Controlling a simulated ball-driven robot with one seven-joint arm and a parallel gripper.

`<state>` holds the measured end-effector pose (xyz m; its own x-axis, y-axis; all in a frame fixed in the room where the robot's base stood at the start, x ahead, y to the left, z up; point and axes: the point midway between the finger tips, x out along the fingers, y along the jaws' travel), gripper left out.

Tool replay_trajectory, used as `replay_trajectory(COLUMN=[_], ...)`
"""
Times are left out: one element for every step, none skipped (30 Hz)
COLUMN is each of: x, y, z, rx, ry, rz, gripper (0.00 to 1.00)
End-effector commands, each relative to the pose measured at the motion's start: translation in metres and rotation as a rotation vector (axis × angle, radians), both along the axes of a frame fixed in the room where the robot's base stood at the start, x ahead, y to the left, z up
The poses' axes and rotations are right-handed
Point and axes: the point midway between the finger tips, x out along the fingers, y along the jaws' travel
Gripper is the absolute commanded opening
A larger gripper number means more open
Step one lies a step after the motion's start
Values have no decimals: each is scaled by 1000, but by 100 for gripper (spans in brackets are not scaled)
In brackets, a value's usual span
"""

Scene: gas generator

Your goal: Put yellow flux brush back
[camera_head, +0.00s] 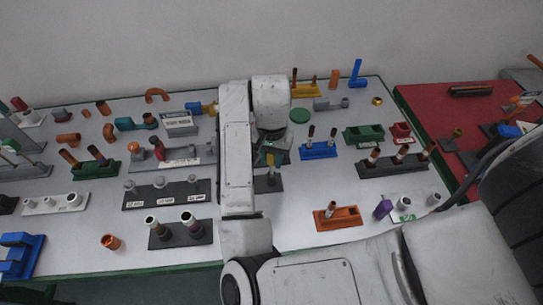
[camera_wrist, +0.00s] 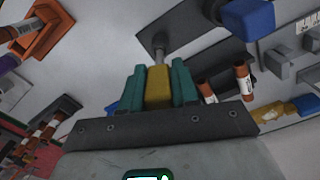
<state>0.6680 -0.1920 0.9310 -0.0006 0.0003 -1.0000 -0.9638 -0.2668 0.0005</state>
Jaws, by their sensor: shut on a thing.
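My gripper (camera_wrist: 158,72) shows in the wrist view with two teal fingers shut on a yellow block-like part, which I take to be the yellow flux brush (camera_wrist: 158,90). The rest of the brush is hidden.
A blue holder (camera_head: 318,150) with two brown-topped pieces stands just right of the gripper. An orange holder (camera_head: 338,218) is at the front right. A dark plate with two cylinders (camera_head: 180,233) is at the front left. A yellow holder (camera_head: 305,90) stands at the back.

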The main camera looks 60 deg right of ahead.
Motion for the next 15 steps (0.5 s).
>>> replay_trajectory(x=[0,0,0,0,0,0,0,0,0,0,0,0,0,0,0], y=[0,0,0,0,0,0,0,0,0,0,0,0,0,0,0], z=[-3,-3,-4,-5,-6,-7,-8,-9,-10,-11,-12,-13,-13,-14,-15], rx=[0,0,0,0,0,0,0,0,0,0,0,0,0,0,0], ry=[0,0,0,0,0,0,0,0,0,0,0,0,0,0,0], rz=[0,0,0,0,0,0,0,0,0,0,0,1,0,1,1], gripper=[8,8,8,8,8,8,8,8,8,8,8,8,8,8,8])
